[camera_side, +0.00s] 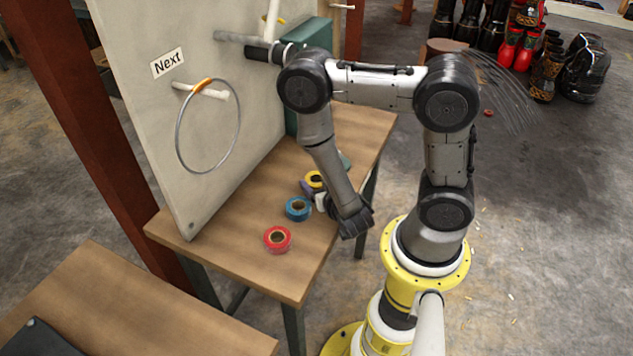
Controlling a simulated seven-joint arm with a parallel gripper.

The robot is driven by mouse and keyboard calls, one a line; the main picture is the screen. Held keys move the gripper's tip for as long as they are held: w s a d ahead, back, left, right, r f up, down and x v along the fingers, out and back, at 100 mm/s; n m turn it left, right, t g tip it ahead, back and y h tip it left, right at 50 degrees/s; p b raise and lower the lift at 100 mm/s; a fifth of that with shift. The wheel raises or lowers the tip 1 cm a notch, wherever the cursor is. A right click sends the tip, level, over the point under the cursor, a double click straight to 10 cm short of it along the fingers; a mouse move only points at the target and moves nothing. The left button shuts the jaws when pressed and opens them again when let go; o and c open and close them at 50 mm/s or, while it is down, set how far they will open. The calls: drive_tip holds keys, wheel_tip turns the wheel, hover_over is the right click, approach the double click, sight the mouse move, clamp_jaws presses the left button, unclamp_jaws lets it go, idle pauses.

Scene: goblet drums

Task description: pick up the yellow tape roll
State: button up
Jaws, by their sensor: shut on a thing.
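I cannot tell whether the roll is clear of the tabletop.
A blue tape roll (298,209) lies close beside my gripper, and a red tape roll (277,239) lies nearer the table's front. An upright board (205,130) with a peg and a hanging ring (178,135) stands along the left of the table (220,255).

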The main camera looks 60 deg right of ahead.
drive_tip(key=shift+c, duration=1)
